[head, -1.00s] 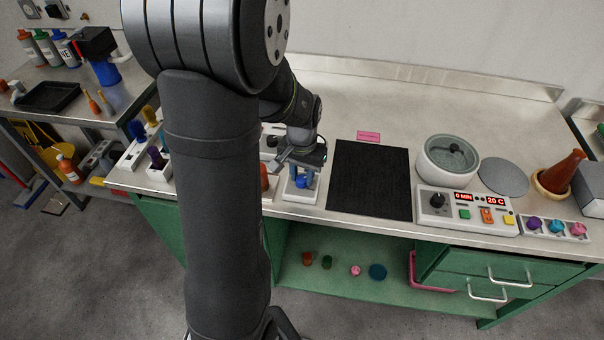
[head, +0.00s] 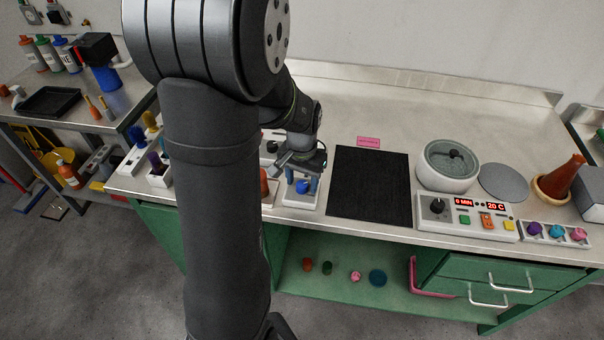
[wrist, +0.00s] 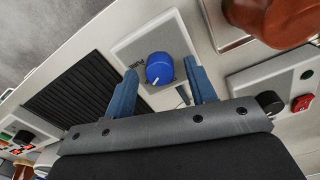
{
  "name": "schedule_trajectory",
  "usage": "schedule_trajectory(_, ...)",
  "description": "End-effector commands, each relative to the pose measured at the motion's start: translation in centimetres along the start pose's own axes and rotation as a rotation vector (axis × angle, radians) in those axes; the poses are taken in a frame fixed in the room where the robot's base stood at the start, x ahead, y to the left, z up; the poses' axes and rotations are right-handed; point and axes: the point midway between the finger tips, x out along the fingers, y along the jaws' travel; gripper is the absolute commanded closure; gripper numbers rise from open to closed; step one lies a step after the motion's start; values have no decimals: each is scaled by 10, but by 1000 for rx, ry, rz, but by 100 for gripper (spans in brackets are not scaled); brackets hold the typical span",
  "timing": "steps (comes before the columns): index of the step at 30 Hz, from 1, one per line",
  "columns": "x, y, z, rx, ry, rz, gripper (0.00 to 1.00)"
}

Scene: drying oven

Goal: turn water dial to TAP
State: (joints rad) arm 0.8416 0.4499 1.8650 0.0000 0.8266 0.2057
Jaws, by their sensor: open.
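The water dial is a round blue knob (wrist: 160,68) with a white pointer mark on a pale square plate (wrist: 133,48). In the head view the blue knob (head: 302,187) sits on its plate (head: 300,202) near the bench front. My gripper (wrist: 160,75) is open, with its two blue fingers on either side of the knob in the wrist view; I cannot tell if they touch it. In the head view my gripper (head: 303,178) is over the plate. Small dark lettering on the plate is too small to read surely, and TAP is not legible.
A black mat (head: 369,185) lies right of the plate, with a control panel (head: 465,216) and a round bath (head: 448,165) beyond. In the wrist view a brown object (wrist: 275,18) and a panel with a black knob (wrist: 270,102) and red switch (wrist: 302,103) are close by.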

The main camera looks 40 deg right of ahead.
Motion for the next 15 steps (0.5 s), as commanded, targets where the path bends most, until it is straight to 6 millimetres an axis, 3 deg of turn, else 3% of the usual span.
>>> schedule_trajectory(7, -28, 0, -1, 0, 5, -1, 49)
schedule_trajectory(15, -95, 0, -1, 0, 7, -1, 49)
